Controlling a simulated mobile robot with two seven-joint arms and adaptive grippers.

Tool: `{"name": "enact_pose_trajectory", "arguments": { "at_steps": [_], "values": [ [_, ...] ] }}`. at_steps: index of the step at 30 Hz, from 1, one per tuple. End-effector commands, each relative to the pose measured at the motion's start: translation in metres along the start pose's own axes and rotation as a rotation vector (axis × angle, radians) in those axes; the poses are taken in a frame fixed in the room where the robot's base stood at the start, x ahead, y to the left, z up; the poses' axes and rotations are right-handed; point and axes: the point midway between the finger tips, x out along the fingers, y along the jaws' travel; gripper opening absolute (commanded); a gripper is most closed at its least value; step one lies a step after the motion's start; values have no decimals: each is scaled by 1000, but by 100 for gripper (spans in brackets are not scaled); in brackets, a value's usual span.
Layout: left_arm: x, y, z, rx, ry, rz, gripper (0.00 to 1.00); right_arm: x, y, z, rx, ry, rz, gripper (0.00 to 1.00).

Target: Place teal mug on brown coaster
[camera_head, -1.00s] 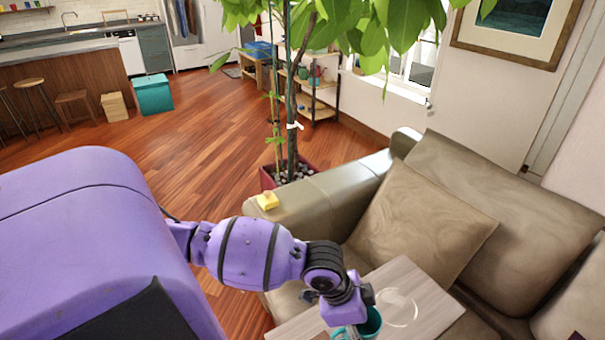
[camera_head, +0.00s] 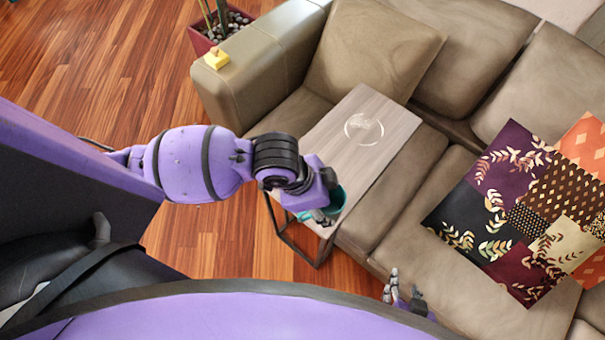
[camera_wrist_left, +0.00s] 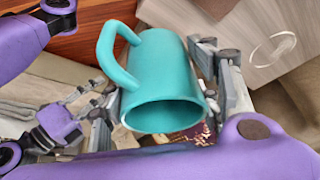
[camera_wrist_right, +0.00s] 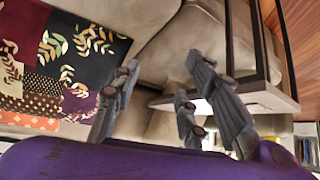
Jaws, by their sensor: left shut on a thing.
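The teal mug (camera_head: 338,199) is held in my left gripper (camera_head: 322,206), at the near end of a small wood-topped side table (camera_head: 335,135). In the left wrist view the mug (camera_wrist_left: 163,75) sits between the two fingers, its handle to the left and its open mouth facing the camera. Whether it touches the table cannot be told. My right gripper (camera_head: 405,298) is open and empty near the sofa front.
The brown sofa (camera_head: 400,210) surrounds the table's back and right side. A patterned blanket (camera_head: 530,205) lies on its seat. A yellow object (camera_head: 217,58) rests on the sofa arm, near a potted plant (camera_head: 215,30).

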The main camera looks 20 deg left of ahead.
Motion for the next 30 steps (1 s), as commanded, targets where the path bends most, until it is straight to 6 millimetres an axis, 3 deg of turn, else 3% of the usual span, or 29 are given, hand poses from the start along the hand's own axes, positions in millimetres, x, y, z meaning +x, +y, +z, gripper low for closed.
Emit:
{"name": "enact_pose_trajectory", "arguments": {
  "at_steps": [11,15,21,26,30],
  "values": [
    [32,-88,25,-10,-3,-7,21,4,1,-6,-7,9,-1,40],
    [58,-108,38,-12,-3,-2,21,6,1,-3,-9,6,-2,40],
    [77,-127,47,-8,0,-2,21,7,2,1,-10,1,2,40],
    [84,-134,51,-8,1,-3,21,7,3,2,-9,1,3,40],
    [102,-134,58,-10,1,0,21,6,3,5,-7,-3,5,40]
  ]
}}
